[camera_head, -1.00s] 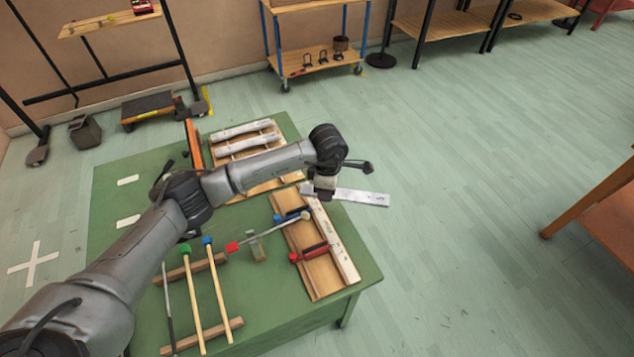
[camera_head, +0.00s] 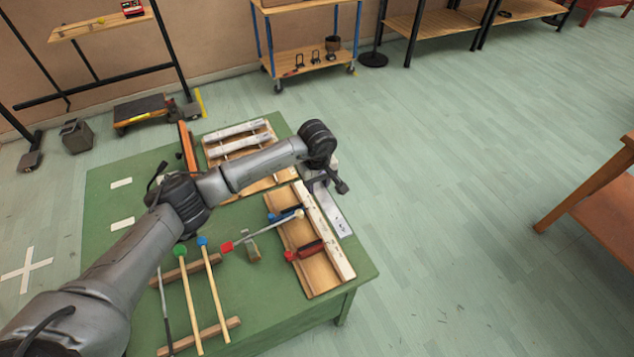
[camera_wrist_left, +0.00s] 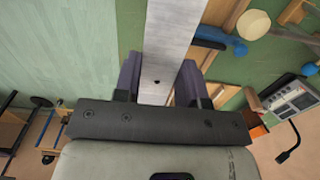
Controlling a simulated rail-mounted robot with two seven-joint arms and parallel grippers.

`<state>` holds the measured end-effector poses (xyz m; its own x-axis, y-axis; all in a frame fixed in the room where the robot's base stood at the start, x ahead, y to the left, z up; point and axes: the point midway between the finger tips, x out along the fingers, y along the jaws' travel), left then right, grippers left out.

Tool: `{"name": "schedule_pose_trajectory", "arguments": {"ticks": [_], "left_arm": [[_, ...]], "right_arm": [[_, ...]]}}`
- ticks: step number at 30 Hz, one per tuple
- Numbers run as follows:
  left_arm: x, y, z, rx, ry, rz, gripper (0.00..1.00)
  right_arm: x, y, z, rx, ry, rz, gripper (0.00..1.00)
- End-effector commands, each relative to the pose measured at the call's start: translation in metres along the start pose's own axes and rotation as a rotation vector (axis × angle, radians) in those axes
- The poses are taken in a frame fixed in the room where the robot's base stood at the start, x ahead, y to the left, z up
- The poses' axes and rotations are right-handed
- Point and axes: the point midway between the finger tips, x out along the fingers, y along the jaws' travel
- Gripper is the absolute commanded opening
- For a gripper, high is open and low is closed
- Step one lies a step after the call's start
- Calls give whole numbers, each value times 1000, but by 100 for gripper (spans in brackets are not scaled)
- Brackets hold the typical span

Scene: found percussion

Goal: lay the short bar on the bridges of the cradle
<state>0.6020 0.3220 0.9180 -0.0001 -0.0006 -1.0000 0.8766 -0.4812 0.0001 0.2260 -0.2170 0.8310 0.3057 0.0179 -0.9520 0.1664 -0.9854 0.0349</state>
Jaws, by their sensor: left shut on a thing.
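My left gripper (camera_head: 318,182) is shut on a flat silver-grey bar (camera_head: 336,213) near the table's right edge. In the left wrist view the bar (camera_wrist_left: 170,35) runs between the two fingers (camera_wrist_left: 158,85) and shows a small dark hole. The wooden cradle (camera_head: 287,175) is at the back of the table, left of the gripper, with two silver bars (camera_head: 240,143) lying across it. My left forearm covers its front part, so its bridges there are hidden. My right gripper is not in view.
A wooden board with a pale rail (camera_head: 322,230) and red (camera_head: 304,250) and blue clamps lies beside the held bar. Mallets (camera_head: 190,300) rest on wooden strips at the front left.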

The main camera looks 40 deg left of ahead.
Motion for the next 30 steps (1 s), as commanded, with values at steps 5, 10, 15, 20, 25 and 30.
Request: {"name": "schedule_pose_trajectory", "arguments": {"ticks": [5,10,15,20,25,30], "left_arm": [[0,0,0,-1,0,1,3],[0,0,-1,-2,2,0,3],[12,0,0,-3,0,-1,3],[27,0,0,-2,0,0,3],[43,0,0,-3,-1,0,3],[60,0,-1,-3,0,0,3]], "right_arm": [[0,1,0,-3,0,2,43],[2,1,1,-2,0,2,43],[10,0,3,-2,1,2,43],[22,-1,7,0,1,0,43],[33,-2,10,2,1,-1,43],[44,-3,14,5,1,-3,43]]}}
